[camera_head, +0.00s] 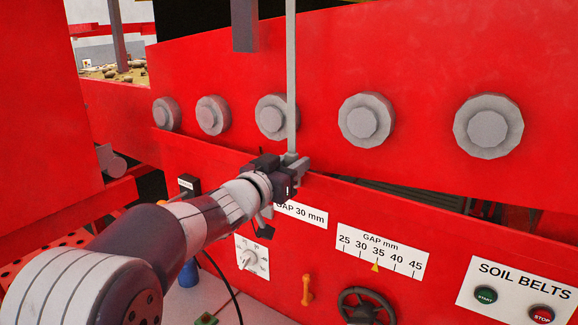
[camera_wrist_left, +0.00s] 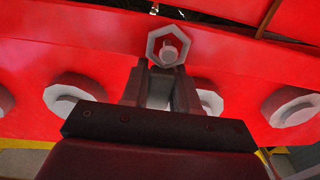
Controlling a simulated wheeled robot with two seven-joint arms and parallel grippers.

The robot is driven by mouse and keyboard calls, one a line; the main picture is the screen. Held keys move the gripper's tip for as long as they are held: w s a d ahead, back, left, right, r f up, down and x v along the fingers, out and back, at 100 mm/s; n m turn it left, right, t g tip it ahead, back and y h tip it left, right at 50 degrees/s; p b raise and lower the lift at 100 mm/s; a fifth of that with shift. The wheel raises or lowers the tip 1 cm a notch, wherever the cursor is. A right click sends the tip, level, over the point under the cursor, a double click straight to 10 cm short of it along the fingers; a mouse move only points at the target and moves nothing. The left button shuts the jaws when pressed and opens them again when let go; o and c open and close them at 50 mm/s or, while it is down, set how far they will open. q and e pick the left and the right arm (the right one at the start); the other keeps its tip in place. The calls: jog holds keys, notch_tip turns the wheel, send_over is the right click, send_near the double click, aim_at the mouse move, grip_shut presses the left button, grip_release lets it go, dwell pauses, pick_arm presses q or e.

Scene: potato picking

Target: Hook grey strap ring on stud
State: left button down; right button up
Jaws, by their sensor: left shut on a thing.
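A thin grey strap (camera_head: 291,80) hangs straight down from the top of the head view, in front of the red panel. My left gripper (camera_head: 292,170) is at its lower end, shut on a grey piece of the strap ring. In the left wrist view the pale hexagonal ring (camera_wrist_left: 151,46) stands just beyond the fingertips of my left gripper (camera_wrist_left: 160,84). The stud (camera_wrist_left: 169,51) shows inside the ring's opening. I cannot tell whether the ring is around the stud or only in line before it. In the head view my gripper hides ring and stud. My right gripper is out of view.
Several round grey rollers (camera_head: 367,121) line the red panel (camera_head: 420,60) behind the strap. Below are a gap scale (camera_head: 380,253), a dark handwheel (camera_head: 366,307), an orange lever (camera_head: 307,290) and the soil belts buttons (camera_head: 515,292).

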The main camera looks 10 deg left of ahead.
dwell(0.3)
pick_arm(q)
jog(key=shift+r+p, duration=0.4)
jog(key=shift+p, duration=0.1)
jog(key=c, duration=0.8)
grip_release()
